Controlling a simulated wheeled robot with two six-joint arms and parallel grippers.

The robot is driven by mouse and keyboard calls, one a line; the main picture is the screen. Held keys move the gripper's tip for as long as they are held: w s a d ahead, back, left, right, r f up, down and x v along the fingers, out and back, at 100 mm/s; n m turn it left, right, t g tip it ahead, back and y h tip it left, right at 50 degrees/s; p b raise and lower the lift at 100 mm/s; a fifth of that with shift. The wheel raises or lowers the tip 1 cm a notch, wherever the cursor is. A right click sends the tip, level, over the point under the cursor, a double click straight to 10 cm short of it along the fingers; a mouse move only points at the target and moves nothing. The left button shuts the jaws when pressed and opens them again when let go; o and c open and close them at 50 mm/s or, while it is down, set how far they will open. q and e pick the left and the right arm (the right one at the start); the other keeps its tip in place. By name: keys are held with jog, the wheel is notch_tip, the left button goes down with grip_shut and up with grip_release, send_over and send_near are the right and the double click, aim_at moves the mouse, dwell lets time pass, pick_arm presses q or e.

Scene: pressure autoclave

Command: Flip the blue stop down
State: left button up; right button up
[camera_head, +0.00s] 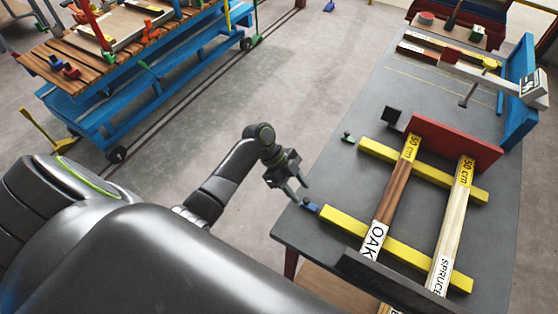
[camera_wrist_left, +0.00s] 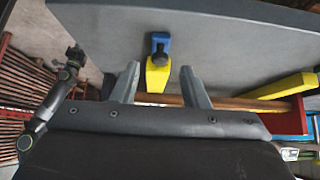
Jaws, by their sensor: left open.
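The blue stop (camera_head: 311,208) sits at the near left end of a yellow bar (camera_head: 375,242), close to the table's edge. In the left wrist view the blue stop (camera_wrist_left: 161,40) shows beyond the fingertips, with a dark round knob at its lower part. My left gripper (camera_head: 297,193) is open and empty, just left of and above the stop. In the left wrist view its two fingers (camera_wrist_left: 160,85) stand apart on either side of the yellow bar's line. I cannot tell whether a finger touches the stop. My right gripper is absent from the head view.
A second yellow bar (camera_head: 425,174) has a green stop (camera_head: 348,138) at its end. The OAK plank (camera_head: 394,195) and SPRUCE plank (camera_head: 450,215) lie across both bars against a red board (camera_head: 453,142). A dark arm (camera_wrist_left: 60,92), seemingly mine, shows in the left wrist view.

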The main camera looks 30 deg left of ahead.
pick_arm(q)
jog(key=b+v, duration=0.2)
jog(key=v, duration=1.2)
jog(key=shift+r+b, duration=0.15)
jog(key=shift+b, duration=0.15)
jog(key=shift+a, duration=0.15)
jog(key=a+f+n+t+y, duration=0.3)
jog(key=f+n, duration=0.6)
jog(key=f, duration=1)
jog(key=s+a+f+n+y+b, duration=0.1)
jog(key=s+a+f+n, duration=0.15)
jog(key=s+f, duration=0.4)
jog(key=s+a+f+n+y, duration=0.2)
jog(key=s+f+n, duration=0.2)
jog(key=f, duration=0.5)
jog(key=s+d+f+n+y, duration=0.1)
jog(key=s+f, duration=0.4)
jog(key=s, duration=0.4)
jog(key=s+d+f+n+g+y+b, duration=0.1)
jog(key=s+f, duration=0.4)
jog(key=s, duration=0.5)
jog(key=s+d+f+n, duration=0.1)
jog(key=s+f, duration=0.4)
jog(key=s, duration=0.4)
jog(key=shift+s+d+g+y, duration=0.25)
jog(key=shift+d+g+y, duration=0.05)
jog(key=shift+d+y, duration=0.1)
